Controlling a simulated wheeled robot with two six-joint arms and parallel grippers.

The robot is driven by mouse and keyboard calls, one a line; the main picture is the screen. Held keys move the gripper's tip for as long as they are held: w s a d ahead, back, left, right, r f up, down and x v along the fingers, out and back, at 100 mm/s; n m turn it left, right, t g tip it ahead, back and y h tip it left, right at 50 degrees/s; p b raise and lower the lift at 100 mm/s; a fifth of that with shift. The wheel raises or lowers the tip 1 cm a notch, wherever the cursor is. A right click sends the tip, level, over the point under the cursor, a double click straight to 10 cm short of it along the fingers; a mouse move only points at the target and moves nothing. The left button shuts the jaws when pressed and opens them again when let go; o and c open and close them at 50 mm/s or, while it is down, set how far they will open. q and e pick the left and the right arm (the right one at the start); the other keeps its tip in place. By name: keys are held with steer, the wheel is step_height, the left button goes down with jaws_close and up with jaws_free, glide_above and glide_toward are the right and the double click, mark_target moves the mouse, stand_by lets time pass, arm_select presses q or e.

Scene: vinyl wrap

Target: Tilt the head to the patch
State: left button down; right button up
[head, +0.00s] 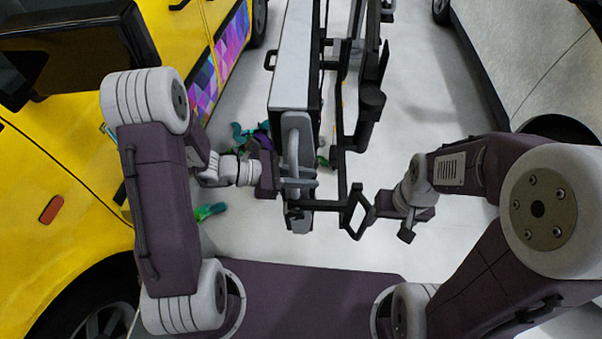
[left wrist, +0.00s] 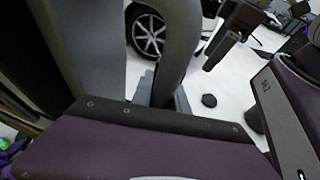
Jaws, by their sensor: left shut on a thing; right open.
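The patch (head: 214,62) is a purple, pink and blue checkered panel on the side of the yellow car, at upper left in the head view. The lamp-like head (head: 296,62) is a long pale-grey panel with dark edges, on a black stand in the middle. It stands apart from the patch, to its right. My left gripper (head: 288,180) is shut on the grey handle (head: 296,135) at the head's near end. Its fingers are partly hidden. My right gripper (head: 382,210) is open beside the black loop (head: 358,212) of the stand, apparently not gripping it.
The yellow car (head: 75,165) takes up the left side, close to my left arm. A silver car (head: 535,50) stands at right. Colored scraps (head: 208,211) lie on the floor near the yellow car. Pale floor (head: 425,100) is free right of the stand. A car wheel (left wrist: 148,32) shows in the left wrist view.

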arm_select(q)
steer(key=shift+w, duration=0.1)
steer(key=c, duration=1.5)
jaws_free()
steer(key=shift+o, duration=1)
steer(key=shift+w+d, duration=0.1)
steer(key=p+v, duration=0.1)
steer(key=v, duration=0.8)
